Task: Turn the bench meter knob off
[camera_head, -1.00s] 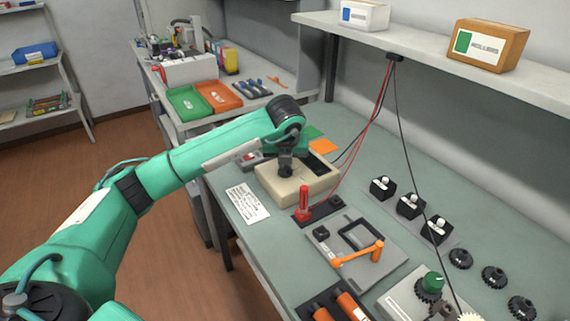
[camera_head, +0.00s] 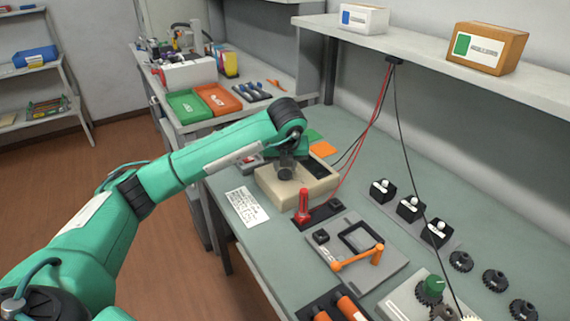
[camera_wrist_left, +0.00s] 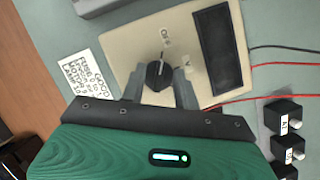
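The bench meter (camera_head: 305,188) is a beige box on the grey-green bench, with a dark display (camera_wrist_left: 224,50). Its black knob (camera_wrist_left: 158,74) shows in the left wrist view, its pale pointer mark towards the "OFF" label (camera_wrist_left: 166,39). A "V" label lies to the right. My left gripper (camera_wrist_left: 159,85) is over the meter, with one grey finger on each side of the knob. The fingers look parted, with small gaps beside the knob; contact is unclear. In the head view the left gripper (camera_head: 286,170) partly hides the knob. My right gripper is out of view.
A printed card (camera_head: 246,206) lies left of the meter. A red-handled switch (camera_head: 303,206) stands close in front, and a grey fixture with an orange handle (camera_head: 358,257) is nearer.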

